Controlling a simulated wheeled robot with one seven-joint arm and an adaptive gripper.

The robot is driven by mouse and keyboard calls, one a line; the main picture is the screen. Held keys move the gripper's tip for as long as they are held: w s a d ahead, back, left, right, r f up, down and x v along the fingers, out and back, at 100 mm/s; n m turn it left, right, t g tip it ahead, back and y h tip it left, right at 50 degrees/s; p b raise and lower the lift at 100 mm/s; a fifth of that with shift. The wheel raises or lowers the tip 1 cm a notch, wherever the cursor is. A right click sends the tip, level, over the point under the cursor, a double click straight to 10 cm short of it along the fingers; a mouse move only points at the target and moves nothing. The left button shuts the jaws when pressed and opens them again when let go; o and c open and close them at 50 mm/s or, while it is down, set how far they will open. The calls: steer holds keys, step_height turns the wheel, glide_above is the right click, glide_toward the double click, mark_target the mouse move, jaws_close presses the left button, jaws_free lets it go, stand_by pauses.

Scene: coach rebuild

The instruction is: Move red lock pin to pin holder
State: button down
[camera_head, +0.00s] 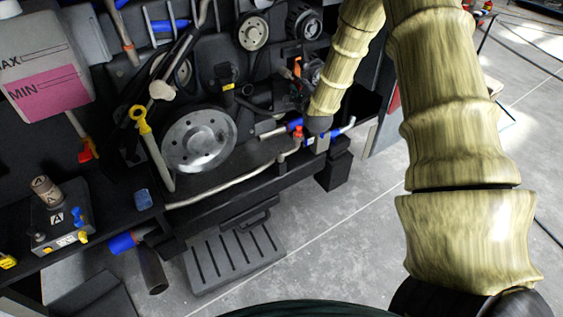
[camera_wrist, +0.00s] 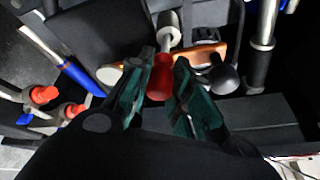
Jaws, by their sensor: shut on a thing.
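The red lock pin (camera_wrist: 161,76) is between the green fingertips of my gripper (camera_wrist: 157,88) in the wrist view, its red body clasped from both sides. A pale metal shaft (camera_wrist: 166,42) lies in line beyond the red part, leading to a light round end. A copper-coloured bracket (camera_wrist: 205,54) lies just behind the pin; I cannot tell whether they touch. I cannot clearly make out which part is the pin holder. In the head view my arm hides the fingers and the pin.
Red caps (camera_wrist: 44,95) and a blue hose (camera_wrist: 80,76) lie left of my gripper in the wrist view. A large metal disc (camera_head: 198,141) and pale pipe (camera_head: 230,184) crowd the engine in the head view. A grey slotted step (camera_head: 232,262) stands on open floor.

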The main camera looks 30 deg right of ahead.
steer(key=s, duration=0.8)
steer(key=shift+d, duration=0.35)
stand_by(0.5)
steer(key=shift+w, duration=0.15)
